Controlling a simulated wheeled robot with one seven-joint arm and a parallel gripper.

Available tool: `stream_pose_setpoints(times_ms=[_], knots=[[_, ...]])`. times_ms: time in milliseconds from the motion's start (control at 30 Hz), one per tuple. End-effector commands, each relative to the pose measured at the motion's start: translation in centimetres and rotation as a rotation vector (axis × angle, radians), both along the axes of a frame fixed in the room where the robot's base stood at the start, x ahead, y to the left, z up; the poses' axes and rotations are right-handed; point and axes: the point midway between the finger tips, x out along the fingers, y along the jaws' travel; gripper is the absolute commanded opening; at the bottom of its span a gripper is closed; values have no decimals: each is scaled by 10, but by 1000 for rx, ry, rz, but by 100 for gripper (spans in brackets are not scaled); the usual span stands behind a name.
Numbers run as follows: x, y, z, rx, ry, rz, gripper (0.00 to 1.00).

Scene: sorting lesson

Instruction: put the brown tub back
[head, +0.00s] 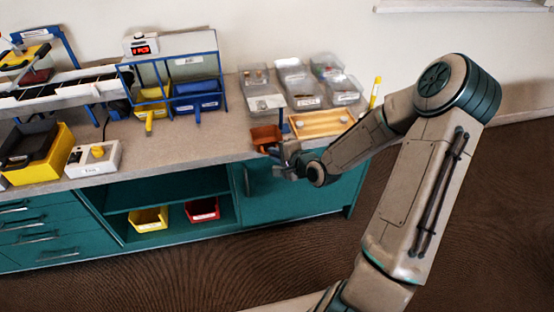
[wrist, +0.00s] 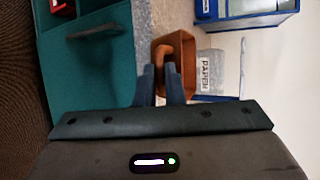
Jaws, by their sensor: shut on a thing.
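The brown tub (head: 265,136) is a small open orange-brown box at the front edge of the bench, in front of the clear bins. It also shows in the wrist view (wrist: 187,62), with its open top partly visible and an orange-brown handle-like part near my fingers. My gripper (head: 285,151) reaches it from the front right. In the wrist view, my two dark fingers (wrist: 162,76) are shut on the tub's near side. Whether the tub touches the bench top is hard to tell.
Clear bins (head: 303,98) stand behind the tub, and a wooden tray (head: 321,123) lies to its right. A blue-framed rack (head: 221,82) holds a yellow tub (head: 152,102) and a blue tub (head: 196,101). The bench top (head: 205,140) left of the brown tub is clear.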

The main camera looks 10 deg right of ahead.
Motion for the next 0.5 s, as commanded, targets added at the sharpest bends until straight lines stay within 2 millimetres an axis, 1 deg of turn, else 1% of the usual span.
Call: stream_pose_setpoints(times_ms=[500], knots=[[37,0,0,0,0,1,0]])
